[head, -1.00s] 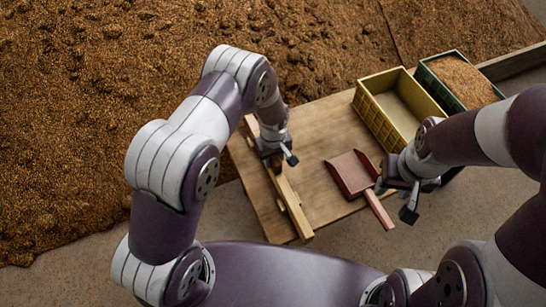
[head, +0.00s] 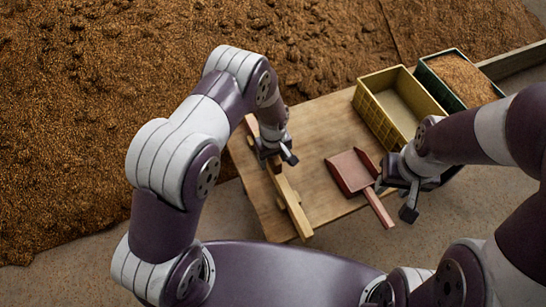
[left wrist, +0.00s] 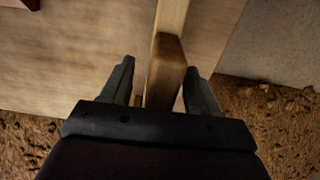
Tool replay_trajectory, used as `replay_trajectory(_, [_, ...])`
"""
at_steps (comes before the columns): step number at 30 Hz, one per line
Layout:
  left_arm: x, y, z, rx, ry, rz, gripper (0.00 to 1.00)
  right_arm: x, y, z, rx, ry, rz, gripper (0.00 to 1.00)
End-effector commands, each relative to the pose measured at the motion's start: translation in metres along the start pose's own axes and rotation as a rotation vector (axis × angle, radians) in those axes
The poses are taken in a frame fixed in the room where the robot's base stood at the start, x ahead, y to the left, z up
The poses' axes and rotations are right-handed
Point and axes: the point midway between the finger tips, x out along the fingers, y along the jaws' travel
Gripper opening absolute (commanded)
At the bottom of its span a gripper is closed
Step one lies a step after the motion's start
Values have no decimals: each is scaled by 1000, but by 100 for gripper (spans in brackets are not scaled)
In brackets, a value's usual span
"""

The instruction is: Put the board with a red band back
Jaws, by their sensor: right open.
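A long narrow wooden board (head: 289,203) lies along the left part of the table. No red band shows on its visible parts; my left arm and gripper cover some of it. My left gripper (head: 279,158) is over the board. In the left wrist view, the open fingers of my left gripper (left wrist: 160,88) stand on either side of a wooden block (left wrist: 167,62) on the board. A gap shows at the left finger; at the right finger I cannot tell whether it touches. My right gripper (head: 395,198) is open and empty, near the red dustpan-like scoop.
The red scoop (head: 351,172) lies mid-table, its handle past the front edge. A yellow crate (head: 372,110), looking empty, and a green crate (head: 431,77) of grain stand at the back right. Heaped brown grain (head: 100,100) lies beyond the wooden table (head: 325,128).

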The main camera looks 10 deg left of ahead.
Motion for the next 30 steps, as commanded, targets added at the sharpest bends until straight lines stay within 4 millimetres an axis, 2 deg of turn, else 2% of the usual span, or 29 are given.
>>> replay_trajectory(5, [0, -1, 1, 0, -2, -2, 61, 0, 0, 0, 0, 0, 0, 43])
replay_trajectory(8, [-13, 0, 0, 0, -1, -1, 61, -4, 0, 0, 0, 0, 0, 43])
replay_trajectory(15, [-78, 0, 0, 0, 2, 2, 61, -21, 0, -2, 0, 0, 0, 43])
replay_trajectory(21, [-117, 0, 0, 0, 1, 1, 61, -27, 0, -3, 0, 0, 0, 43])
replay_trajectory(25, [-126, 0, 0, 0, -1, -1, 61, -28, 0, -3, 0, 0, 0, 43])
replay_trajectory(30, [-127, 0, 0, 0, -1, -1, 61, -28, 0, -3, 0, 0, 0, 43])
